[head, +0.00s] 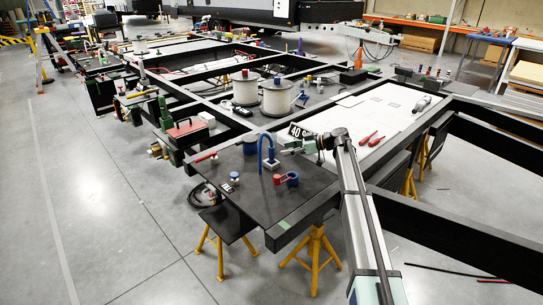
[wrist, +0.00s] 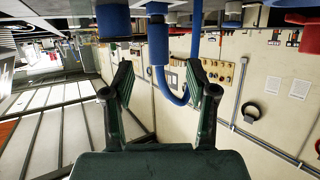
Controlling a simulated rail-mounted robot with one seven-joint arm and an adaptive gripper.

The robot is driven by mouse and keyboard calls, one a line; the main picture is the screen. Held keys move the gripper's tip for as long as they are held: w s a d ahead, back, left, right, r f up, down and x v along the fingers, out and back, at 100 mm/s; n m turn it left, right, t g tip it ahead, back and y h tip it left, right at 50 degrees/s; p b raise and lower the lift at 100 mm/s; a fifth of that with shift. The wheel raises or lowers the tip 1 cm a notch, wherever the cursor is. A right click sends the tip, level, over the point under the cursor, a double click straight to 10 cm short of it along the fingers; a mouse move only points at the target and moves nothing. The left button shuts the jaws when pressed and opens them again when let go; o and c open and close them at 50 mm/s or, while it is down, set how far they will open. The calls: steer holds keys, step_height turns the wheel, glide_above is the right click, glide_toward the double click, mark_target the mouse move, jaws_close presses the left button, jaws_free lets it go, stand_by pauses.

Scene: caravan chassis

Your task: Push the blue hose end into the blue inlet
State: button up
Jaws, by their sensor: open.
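The blue hose (head: 261,146) rises in an arch above the dark panel in the head view. In the wrist view, which looks upside down, the hose (wrist: 183,100) curves in a U, with a thicker blue end sleeve (wrist: 158,42) on one leg. My gripper (head: 284,146) is beside the arch in the head view. In the wrist view its two fingers (wrist: 166,88) are apart, with the hose between or just beyond them; no grip shows. A wide blue cylinder (wrist: 113,18) also shows in the wrist view.
The dark panel (head: 245,205) also carries a red fitting (head: 279,180) and a small blue-and-white part (head: 234,177). Two white reels (head: 277,97) stand farther back. Red-handled tools (head: 370,138) lie on a pale board to the right. The panel's front-left area is mostly clear.

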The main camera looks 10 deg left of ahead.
mark_target(272, 152)
steer(key=shift+p+x, duration=0.8)
steer(key=shift+x, duration=3.05)
steer(key=shift+w, duration=0.1)
jaws_close()
